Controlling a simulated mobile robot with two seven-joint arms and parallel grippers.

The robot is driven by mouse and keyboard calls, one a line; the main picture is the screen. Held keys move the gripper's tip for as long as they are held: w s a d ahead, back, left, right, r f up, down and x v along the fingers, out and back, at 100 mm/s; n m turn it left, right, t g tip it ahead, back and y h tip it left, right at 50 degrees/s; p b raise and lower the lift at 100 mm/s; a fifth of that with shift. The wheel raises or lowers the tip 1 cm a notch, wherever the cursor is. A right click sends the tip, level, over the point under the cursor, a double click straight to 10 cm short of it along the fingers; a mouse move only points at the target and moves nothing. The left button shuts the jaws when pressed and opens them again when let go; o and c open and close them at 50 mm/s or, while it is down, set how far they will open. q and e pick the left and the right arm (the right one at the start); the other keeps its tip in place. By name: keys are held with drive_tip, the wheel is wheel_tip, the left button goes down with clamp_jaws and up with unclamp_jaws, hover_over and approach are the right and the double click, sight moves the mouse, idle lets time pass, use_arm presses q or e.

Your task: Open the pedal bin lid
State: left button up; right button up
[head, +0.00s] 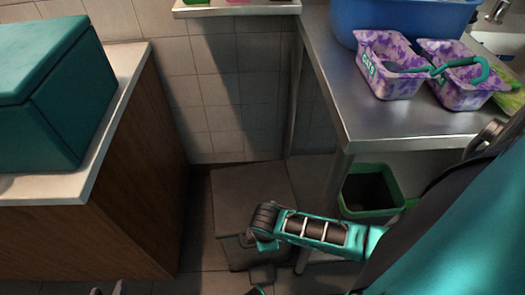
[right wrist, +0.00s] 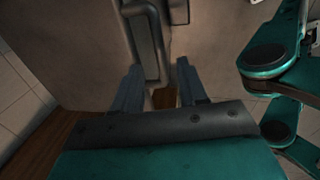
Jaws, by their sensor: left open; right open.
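The pedal bin (head: 245,190) is a grey-brown box on the floor between the counters in the head view. Its flat lid looks shut. A small pedal-like tab (head: 262,274) sticks out low at its front. My right arm crosses over the bin's front right and hides part of it. In the right wrist view my right gripper (right wrist: 160,68) is open and empty, facing a grey-brown surface with a dark raised part (right wrist: 146,42) close to the fingers; I cannot tell if they touch. My left gripper (head: 108,290) is open at the bottom edge, away from the bin.
A green open bin (head: 372,190) stands under the steel table (head: 395,120), right of the pedal bin. Purple tubs (head: 385,75) and a blue basin (head: 400,20) are on the table. A teal box (head: 55,85) sits on the wooden counter (head: 125,190) at left. A narrow floor gap lies between.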

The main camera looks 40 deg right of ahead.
use_arm(q)
wheel_tip(320, 180, down, 3)
drive_tip(key=shift+s+f+b, duration=0.1)
drive_tip(key=shift+b, duration=0.9)
use_arm(e)
drive_tip(key=f, duration=0.3)
drive_tip(key=w+f, duration=0.1)
drive_tip(key=f, duration=0.1)
drive_tip(key=shift+d, duration=0.2)
clamp_jaws()
drive_tip(key=shift+s, duration=0.1)
